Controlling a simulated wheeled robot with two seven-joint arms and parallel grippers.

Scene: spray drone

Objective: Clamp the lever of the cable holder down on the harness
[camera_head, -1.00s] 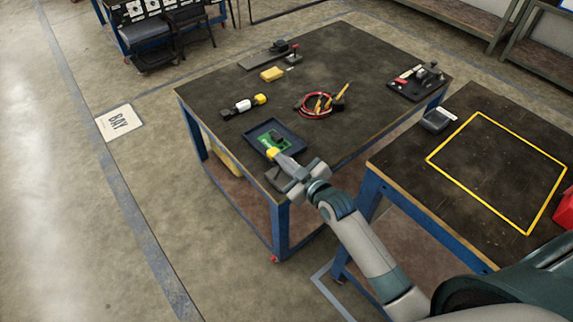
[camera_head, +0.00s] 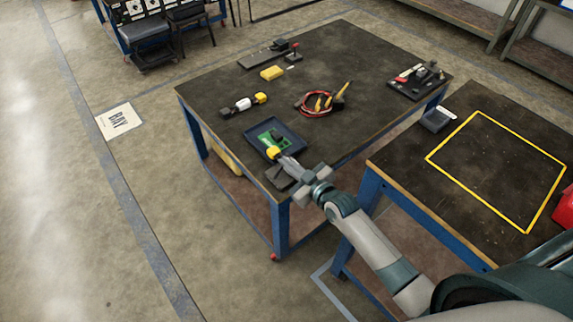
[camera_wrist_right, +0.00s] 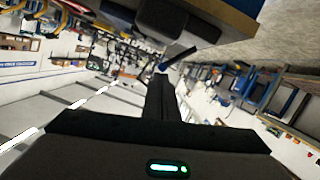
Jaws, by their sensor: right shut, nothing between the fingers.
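My right gripper (camera_head: 285,163) is shut and empty at the front corner of the table, beside the blue tray. In the right wrist view its closed fingers (camera_wrist_right: 160,98) point away from the camera, with a short dark bar (camera_wrist_right: 181,54) near their tips. I cannot tell whether they touch it or whether it is the lever. A coiled red harness (camera_head: 316,104) lies mid-table. A dark fixture with a red part (camera_head: 413,78) stands at the right corner. I cannot tell which item is the cable holder. My left gripper is not in view.
The blue tray (camera_head: 299,142) holds a green board (camera_head: 268,139). A dark block (camera_head: 279,178) sits at the front corner, partly behind my gripper. A yellow block (camera_head: 272,73) lies farther back. The right table has a clear yellow-outlined area (camera_head: 490,165).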

